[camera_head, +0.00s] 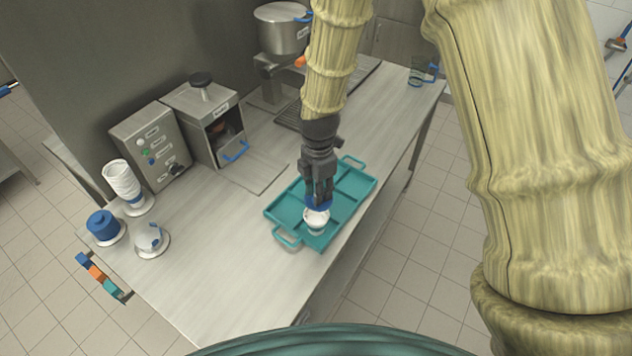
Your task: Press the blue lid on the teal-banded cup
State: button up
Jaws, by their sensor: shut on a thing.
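A white cup (316,224) stands upright in a front compartment of the teal tray (350,187). I cannot make out a teal band on it from here. My gripper (319,197) points down over this cup and is shut on a blue lid (326,206). The lid is at the cup's rim, covering its far part; a white portion of the cup shows below and in front of it. I cannot tell whether the lid touches the rim or is seated. The fingers hide part of the lid.
A stack of white cups (120,178), a stack of blue lids (103,225) and a dome-shaped item (149,238) stand at the counter's left. A grey control box (150,146) and a dispenser (205,117) stand behind. The front counter (215,265) is clear.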

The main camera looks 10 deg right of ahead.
jog(key=shift+s+a+f+b, duration=0.15)
jog(key=shift+s+b, duration=0.05)
jog(key=shift+s, duration=0.2)
jog(key=shift+s+a+f+b, duration=0.1)
jog(key=shift+s+a+b, duration=0.05)
jog(key=shift+s, duration=0.2)
jog(key=shift+a+f+b, duration=0.1)
jog(key=shift+f+b, duration=0.15)
jog(key=shift+b, duration=0.05)
jog(key=w+f, duration=0.1)
jog(key=w+f+b, duration=0.1)
jog(key=f, duration=0.1)
jog(key=shift+f, duration=0.15)
jog(key=shift+s+f+b, duration=0.4)
jog(key=shift+s+b, duration=0.15)
jog(key=shift+s, duration=0.05)
jog(key=shift+w+f, duration=0.4)
jog(key=shift+f, duration=0.25)
jog(key=shift+s+r, duration=0.25)
jog(key=shift+s, duration=0.05)
jog(key=shift+w+f, duration=0.15)
jog(key=shift+w, duration=0.05)
jog(key=shift+s, duration=0.15)
